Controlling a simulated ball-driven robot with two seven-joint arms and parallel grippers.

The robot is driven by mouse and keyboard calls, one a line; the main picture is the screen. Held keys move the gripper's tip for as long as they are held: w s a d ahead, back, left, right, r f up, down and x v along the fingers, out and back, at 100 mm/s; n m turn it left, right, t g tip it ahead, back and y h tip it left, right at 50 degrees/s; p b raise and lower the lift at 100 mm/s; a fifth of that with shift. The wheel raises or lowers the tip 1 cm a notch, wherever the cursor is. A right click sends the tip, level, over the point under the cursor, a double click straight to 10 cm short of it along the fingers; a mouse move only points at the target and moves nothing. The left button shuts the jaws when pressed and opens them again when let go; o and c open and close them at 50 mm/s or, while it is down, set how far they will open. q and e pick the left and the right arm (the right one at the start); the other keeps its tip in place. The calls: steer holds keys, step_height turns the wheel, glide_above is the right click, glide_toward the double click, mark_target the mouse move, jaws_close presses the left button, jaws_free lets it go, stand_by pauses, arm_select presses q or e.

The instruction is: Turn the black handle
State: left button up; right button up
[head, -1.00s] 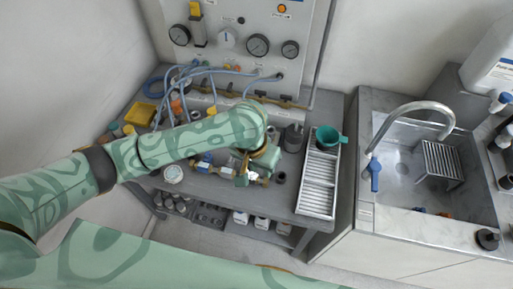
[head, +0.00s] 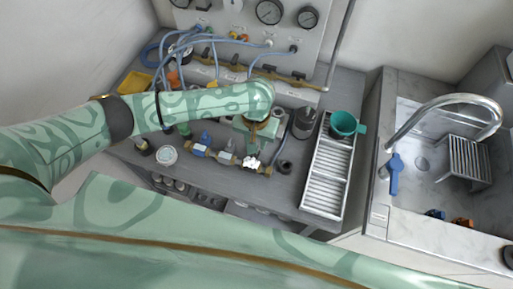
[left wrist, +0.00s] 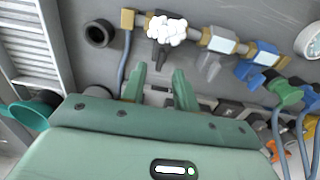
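A brass pipe with several valves lies on the grey bench, shown in the head view (head: 238,163) and across the top of the left wrist view (left wrist: 195,35). At one end a valve carries a white knobbly part (left wrist: 166,29), with a dark grey piece below it that may be a lever. It also shows in the head view (head: 252,162). My right gripper is not in view.
A grey slatted tray (head: 324,188) with a teal funnel (head: 343,124) stands right of the pipe. A black ring (head: 286,167) and dark cylinder (head: 304,122) stand between. Blue hoses (head: 190,40) run behind. The sink and tap (head: 440,105) are at right.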

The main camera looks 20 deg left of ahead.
arm_select(q)
steer(key=shift+s+f, duration=0.1)
steer(key=shift+f, duration=0.85)
steer(key=shift+f+b, duration=0.4)
steer(key=shift+f, duration=0.35)
jaws_close()
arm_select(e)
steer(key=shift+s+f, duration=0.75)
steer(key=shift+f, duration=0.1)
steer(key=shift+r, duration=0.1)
